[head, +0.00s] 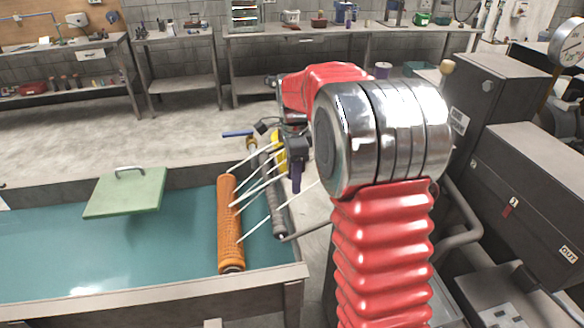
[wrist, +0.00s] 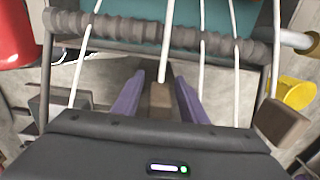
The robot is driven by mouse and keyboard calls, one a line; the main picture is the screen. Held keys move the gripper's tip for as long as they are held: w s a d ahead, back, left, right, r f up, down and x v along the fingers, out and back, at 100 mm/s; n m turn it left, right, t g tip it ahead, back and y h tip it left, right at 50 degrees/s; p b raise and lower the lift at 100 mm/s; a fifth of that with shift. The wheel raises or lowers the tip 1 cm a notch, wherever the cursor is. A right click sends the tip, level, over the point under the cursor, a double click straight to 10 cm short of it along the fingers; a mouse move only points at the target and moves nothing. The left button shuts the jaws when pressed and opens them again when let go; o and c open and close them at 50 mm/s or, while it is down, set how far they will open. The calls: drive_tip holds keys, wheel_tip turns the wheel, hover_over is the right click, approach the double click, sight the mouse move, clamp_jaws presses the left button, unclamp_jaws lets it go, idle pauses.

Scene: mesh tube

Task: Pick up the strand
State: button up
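An orange mesh tube (head: 230,225) lies along the right part of the teal-lined tank. Several thin white strands (head: 254,222) run from it over a dark wrapped bar (head: 272,195). In the wrist view, the strands cross the dark bar (wrist: 150,29). One middle strand (wrist: 166,50) comes down to a brown block (wrist: 160,98) between my gripper's purple fingers. My gripper (wrist: 160,80) is open, with a finger on either side of that block and visible gaps. In the head view, my gripper (head: 296,182) is just right of the bar; its fingertips are small there.
Another brown block (wrist: 283,122) hangs at the right strand in the wrist view. A yellow part (wrist: 298,93) is beyond it. A green lid (head: 125,192) lies over the tank's left side. Dark machine cabinets (head: 535,180) stand at right. Workbenches (head: 340,32) line the back wall.

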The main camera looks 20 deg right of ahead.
drive_tip(key=shift+c, duration=0.4)
clamp_jaws()
